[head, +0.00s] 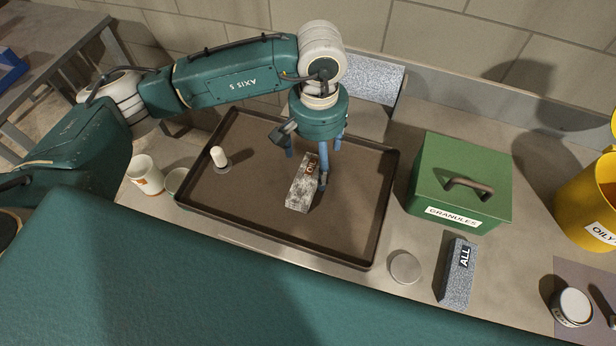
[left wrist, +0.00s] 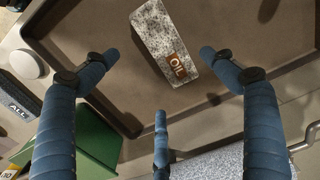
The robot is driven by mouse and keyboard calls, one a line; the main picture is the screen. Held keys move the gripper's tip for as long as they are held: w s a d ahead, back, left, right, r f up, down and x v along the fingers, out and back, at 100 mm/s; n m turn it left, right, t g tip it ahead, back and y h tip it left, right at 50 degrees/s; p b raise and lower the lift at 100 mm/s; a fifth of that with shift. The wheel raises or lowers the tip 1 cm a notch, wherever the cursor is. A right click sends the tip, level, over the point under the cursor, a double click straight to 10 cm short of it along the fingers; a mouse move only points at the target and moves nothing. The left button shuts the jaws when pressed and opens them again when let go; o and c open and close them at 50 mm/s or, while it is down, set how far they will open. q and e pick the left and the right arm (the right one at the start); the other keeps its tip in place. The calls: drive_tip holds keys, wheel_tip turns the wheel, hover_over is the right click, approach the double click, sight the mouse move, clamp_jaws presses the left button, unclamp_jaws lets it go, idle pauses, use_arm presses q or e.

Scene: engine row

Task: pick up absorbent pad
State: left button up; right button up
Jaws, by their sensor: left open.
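A pale speckled block-shaped pad labelled OIL (head: 300,192) lies in the dark tray (head: 240,225). In the left wrist view the OIL pad (left wrist: 160,32) lies between and beyond my fingertips. My left gripper (head: 315,165), with three blue fingers, is open above the pad and partly covers its far end in the head view. In the left wrist view the spread fingers (left wrist: 158,72) hold nothing. A grey speckled pad labelled ALL (head: 458,275) stands outside the tray, to the right. My right gripper is not in view.
A green GRANULES box (head: 460,185) stands right of the tray. A yellow OILY bin (head: 590,205) is at the far right. A small white-topped item (head: 219,157) stands in the tray's left part. A white cup (head: 146,175) and a round disc (head: 406,267) sit outside the tray.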

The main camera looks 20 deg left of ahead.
sight(311, 180)
use_arm(q)
drive_tip(key=f, duration=0.2)
drive_tip(key=shift+s+f+p, duration=0.3)
drive_tip(key=f+p, duration=0.1)
drive_tip(key=f, duration=0.2)
drive_tip(key=f+p, duration=0.1)
drive_tip(key=shift+s+a+f+p, duration=0.15)
drive_tip(key=shift+a+p, duration=0.15)
drive_tip(key=shift+a, duration=0.05)
drive_tip(key=shift+f, duration=0.55)
drive_tip(key=c, duration=1.3)
drive_tip(key=shift+o, duration=0.2)
